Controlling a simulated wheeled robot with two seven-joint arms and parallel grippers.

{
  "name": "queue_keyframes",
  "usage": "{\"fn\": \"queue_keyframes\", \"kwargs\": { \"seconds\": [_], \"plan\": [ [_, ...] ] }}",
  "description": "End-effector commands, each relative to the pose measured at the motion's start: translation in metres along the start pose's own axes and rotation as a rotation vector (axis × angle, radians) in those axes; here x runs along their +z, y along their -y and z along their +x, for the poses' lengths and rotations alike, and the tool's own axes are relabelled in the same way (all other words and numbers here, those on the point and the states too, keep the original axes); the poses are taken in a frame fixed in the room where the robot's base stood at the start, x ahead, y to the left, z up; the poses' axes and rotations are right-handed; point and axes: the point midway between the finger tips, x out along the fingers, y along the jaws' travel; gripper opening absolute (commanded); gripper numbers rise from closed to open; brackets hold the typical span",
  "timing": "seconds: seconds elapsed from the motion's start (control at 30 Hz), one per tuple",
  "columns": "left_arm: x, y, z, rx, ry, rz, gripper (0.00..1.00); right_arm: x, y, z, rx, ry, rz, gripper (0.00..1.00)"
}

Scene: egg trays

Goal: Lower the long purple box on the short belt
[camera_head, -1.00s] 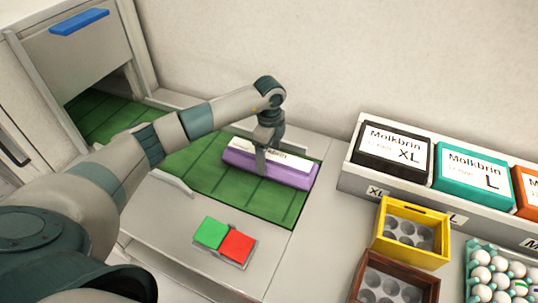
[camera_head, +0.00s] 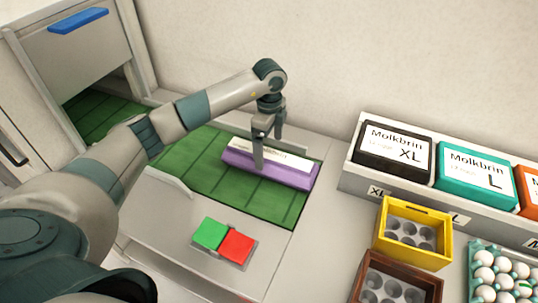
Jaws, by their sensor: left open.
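The long purple box (camera_head: 290,176) with a white label on top lies on the green short belt (camera_head: 205,168), towards its right end. My left gripper (camera_head: 268,155) is over the box, pointing down, with its fingers apart. One finger hangs in front of the box's near side and the other shows behind it. The near finger hides a small part of the label and side. My right gripper is not in view.
A green and red button pair (camera_head: 224,242) sits in front of the belt. At the right are a yellow egg tray (camera_head: 413,230), a brown egg tray (camera_head: 398,280) and a turquoise tray of eggs (camera_head: 476,262). Behind them is a shelf (camera_head: 350,176) of Molkbrin boxes.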

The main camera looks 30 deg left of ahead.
Motion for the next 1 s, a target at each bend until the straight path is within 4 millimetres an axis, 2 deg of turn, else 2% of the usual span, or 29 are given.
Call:
{"fn": "queue_keyframes", "kwargs": {
  "seconds": [0.2,0.53,0.73,1.0],
  "plan": [
    [0.001,0.001,-0.043,-0.006,0.000,0.000,1.00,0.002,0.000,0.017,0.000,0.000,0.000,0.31],
    [0.001,0.001,-0.108,-0.006,0.001,-0.001,1.00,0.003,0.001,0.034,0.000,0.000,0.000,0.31],
    [0.000,0.001,-0.126,-0.004,0.001,0.000,1.00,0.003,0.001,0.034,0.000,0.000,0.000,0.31],
    [0.000,0.000,-0.132,-0.001,0.001,-0.001,1.00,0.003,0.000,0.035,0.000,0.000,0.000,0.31]
  ]
}}
